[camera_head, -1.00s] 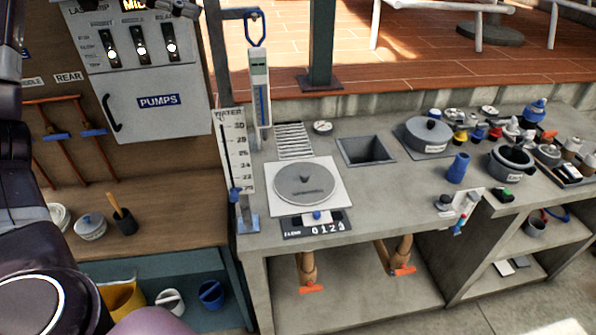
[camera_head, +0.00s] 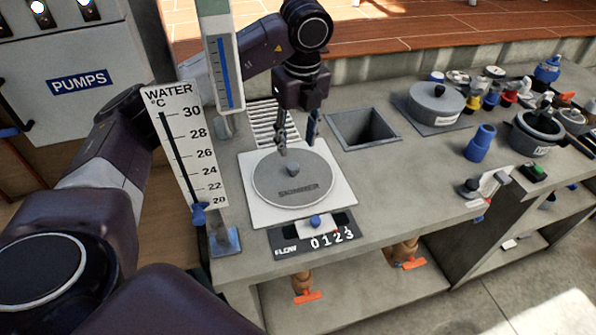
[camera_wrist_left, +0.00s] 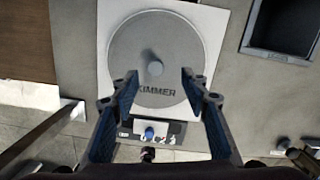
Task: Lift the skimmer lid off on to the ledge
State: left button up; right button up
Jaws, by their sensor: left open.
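The skimmer lid (camera_head: 307,186) is a round grey disc with a small dark knob (camera_head: 292,169) at its middle. It lies flat on a white square plate (camera_head: 262,216) on the concrete ledge (camera_head: 385,205). My left gripper (camera_head: 297,150) points down over the far part of the lid, close behind the knob in the head view. In the left wrist view the lid (camera_wrist_left: 130,60) and its knob (camera_wrist_left: 155,68) show ahead of the two spread fingers (camera_wrist_left: 160,85), with nothing between them. I cannot tell the exact height above the lid. My right gripper is not in view.
A square opening (camera_head: 364,129) is sunk in the ledge right of the lid. A grey lidded pot (camera_head: 437,104), a blue cup (camera_head: 481,143) and many small items stand further right. The water gauge (camera_head: 186,150) rises at the left, and a flow counter (camera_head: 315,236) sits in front. Bare ledge lies right of the plate.

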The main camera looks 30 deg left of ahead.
aim_at(293, 166)
pick_arm(q)
jog(key=shift+s+d+f, duration=0.1)
jog(key=shift+s+f, duration=0.2)
jog(key=shift+s+f+p, duration=0.25)
jog(key=shift+f+p, duration=0.4)
jog(key=shift+f, duration=0.6)
jog(key=f, duration=0.2)
jog(key=shift+w+a+f+p, duration=0.15)
jog(key=shift+a+f+p, duration=0.15)
jog(key=shift+f, duration=0.1)
jog(key=shift+a+f, duration=0.1)
jog(key=shift+f, duration=0.4)
jog(key=c, duration=0.9)
grip_shut()
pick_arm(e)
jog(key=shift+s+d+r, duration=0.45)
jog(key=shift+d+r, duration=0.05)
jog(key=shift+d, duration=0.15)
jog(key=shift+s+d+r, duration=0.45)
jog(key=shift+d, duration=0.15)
